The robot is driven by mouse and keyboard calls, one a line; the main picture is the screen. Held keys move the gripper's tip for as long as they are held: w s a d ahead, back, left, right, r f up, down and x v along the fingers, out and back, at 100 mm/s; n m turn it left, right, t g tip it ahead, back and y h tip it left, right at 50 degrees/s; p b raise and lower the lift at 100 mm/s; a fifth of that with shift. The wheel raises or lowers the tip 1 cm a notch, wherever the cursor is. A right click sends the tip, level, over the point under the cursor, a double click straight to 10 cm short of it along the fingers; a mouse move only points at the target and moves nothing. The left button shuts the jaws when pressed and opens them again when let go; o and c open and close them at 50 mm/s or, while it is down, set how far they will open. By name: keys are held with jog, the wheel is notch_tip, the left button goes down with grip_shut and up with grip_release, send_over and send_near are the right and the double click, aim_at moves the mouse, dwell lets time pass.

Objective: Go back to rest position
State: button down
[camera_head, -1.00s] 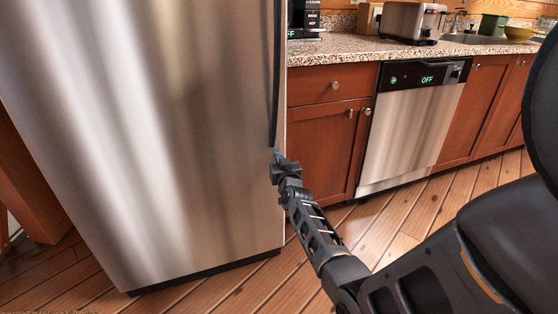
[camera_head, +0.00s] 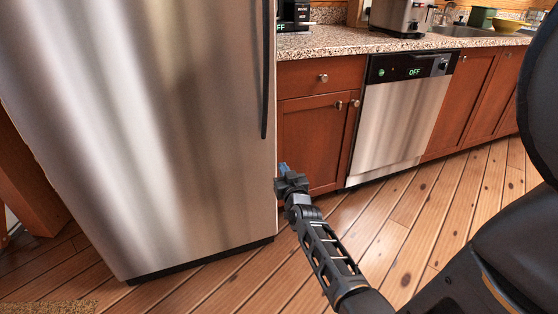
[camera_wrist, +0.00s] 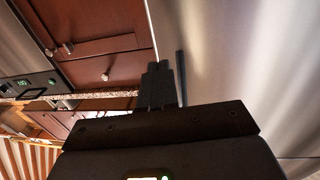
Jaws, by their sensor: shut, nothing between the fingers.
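My gripper (camera_head: 284,170) is in front of the right edge of the steel fridge (camera_head: 150,130) in the head view, low and near the lower cabinet. Its fingers are shut with nothing between them. In the wrist view the closed fingers (camera_wrist: 158,84) point toward the seam between the fridge and the cabinets. The fridge's dark vertical handle (camera_head: 265,70) is above the gripper and looks apart from it. My arm reaches in from the lower right of the head view.
Red-brown cabinets (camera_head: 308,145) and a steel dishwasher (camera_head: 398,120) showing OFF stand right of the fridge. A toaster (camera_head: 402,16) sits on the speckled counter (camera_head: 345,41). The wooden floor (camera_head: 420,225) in front of them is clear.

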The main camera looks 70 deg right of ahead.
jog(key=s+a+f+n+t+y, duration=0.1)
jog(key=a+n+t+y, duration=0.1)
jog(key=a, duration=0.8)
jog(key=s+a+f+n+t+y, duration=0.1)
jog(key=s+a+n, duration=0.1)
jog(key=a, duration=0.8)
jog(key=s+a+r+n+t+y, duration=0.1)
jog(key=s+a+r+n+y, duration=0.2)
jog(key=a, duration=0.6)
jog(key=s+a+r+n+t+y, duration=0.1)
jog(key=s+a+y, duration=0.3)
jog(key=a, duration=0.5)
jog(key=s+a+r+n+y, duration=0.3)
jog(key=s+a+r+y, duration=0.2)
jog(key=s+a+r, duration=0.6)
notch_tip(320, 180, up, 15)
jog(key=p, duration=1.3)
jog(key=shift+s+d+f+p, duration=0.2)
jog(key=shift+s+d+p, duration=0.1)
jog(key=shift+d, duration=0.15)
